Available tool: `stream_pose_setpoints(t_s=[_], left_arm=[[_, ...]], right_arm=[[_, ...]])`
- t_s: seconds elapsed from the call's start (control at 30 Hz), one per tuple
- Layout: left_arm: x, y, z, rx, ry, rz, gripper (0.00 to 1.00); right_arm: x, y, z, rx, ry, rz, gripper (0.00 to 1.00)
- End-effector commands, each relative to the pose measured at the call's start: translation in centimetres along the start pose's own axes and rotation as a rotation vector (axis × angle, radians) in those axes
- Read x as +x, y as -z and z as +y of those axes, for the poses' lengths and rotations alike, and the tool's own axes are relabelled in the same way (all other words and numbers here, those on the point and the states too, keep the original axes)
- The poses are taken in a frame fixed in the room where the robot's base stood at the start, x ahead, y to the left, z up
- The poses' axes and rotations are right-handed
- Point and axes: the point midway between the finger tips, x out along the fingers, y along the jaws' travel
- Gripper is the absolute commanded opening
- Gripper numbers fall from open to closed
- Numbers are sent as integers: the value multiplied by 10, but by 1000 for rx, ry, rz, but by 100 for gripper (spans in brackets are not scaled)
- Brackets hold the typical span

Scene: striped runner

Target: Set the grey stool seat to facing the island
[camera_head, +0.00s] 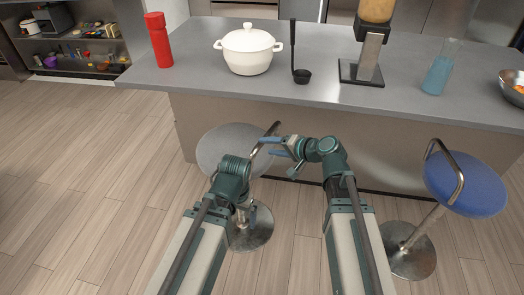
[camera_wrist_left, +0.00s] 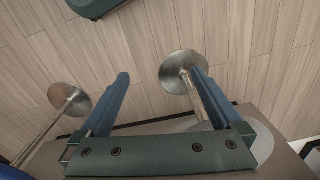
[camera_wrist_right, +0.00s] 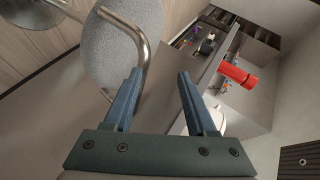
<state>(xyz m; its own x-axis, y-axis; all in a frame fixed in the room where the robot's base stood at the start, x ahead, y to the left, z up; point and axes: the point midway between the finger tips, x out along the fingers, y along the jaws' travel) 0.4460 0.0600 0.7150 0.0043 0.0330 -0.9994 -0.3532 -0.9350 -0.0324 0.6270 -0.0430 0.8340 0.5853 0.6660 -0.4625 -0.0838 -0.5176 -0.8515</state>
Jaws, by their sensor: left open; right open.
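The grey stool seat (camera_head: 215,150) is in front of the island (camera_head: 300,95). Its curved metal backrest rail (camera_head: 266,138) rises on the seat's right side. My right gripper (camera_head: 272,147) is open, with its blue fingers at the rail. In the right wrist view the rail (camera_wrist_right: 145,55) passes by the left finger, and the grey seat (camera_wrist_right: 105,60) is behind it; contact cannot be told. My left gripper (camera_head: 243,208) is open and empty, low in front of the grey stool. Its fingers are mostly hidden in the head view. The left wrist view shows the stool's round base (camera_wrist_left: 172,70).
A blue stool (camera_head: 465,185) stands at the right. On the island are a red bottle (camera_head: 158,42), a white pot (camera_head: 248,52), a ladle (camera_head: 302,76), a dispenser (camera_head: 368,60), a blue carafe (camera_head: 440,70) and a bowl (camera_head: 514,90). The floor at left is clear.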

Motion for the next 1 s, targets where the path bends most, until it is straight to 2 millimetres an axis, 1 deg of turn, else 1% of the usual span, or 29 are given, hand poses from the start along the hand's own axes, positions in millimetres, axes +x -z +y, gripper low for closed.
stream_pose_setpoints(t_s=[0.03,0.1,0.2,0.3,0.4,0.47,0.63,0.73,0.87,1.0], left_arm=[[34,-2,3,-2,8,-8,100],[54,-5,4,-8,21,-18,100],[78,-9,6,-15,37,-33,100],[94,-11,8,-21,50,-42,100],[103,-13,8,-25,59,-49,100],[106,-14,8,-26,62,-51,100],[106,-14,9,-29,64,-54,100],[106,-14,9,-29,64,-53,100],[109,-14,9,-28,65,-53,100],[115,-14,9,-28,65,-53,100]], right_arm=[[10,3,25,39,38,38,57],[12,13,36,91,91,87,57],[12,26,49,158,155,147,57],[11,36,58,212,205,194,57],[8,44,64,248,238,225,57],[7,47,65,261,250,237,57],[5,50,64,273,262,247,57],[8,51,64,273,261,246,57],[22,56,61,271,261,244,57],[48,63,56,271,261,243,57]])
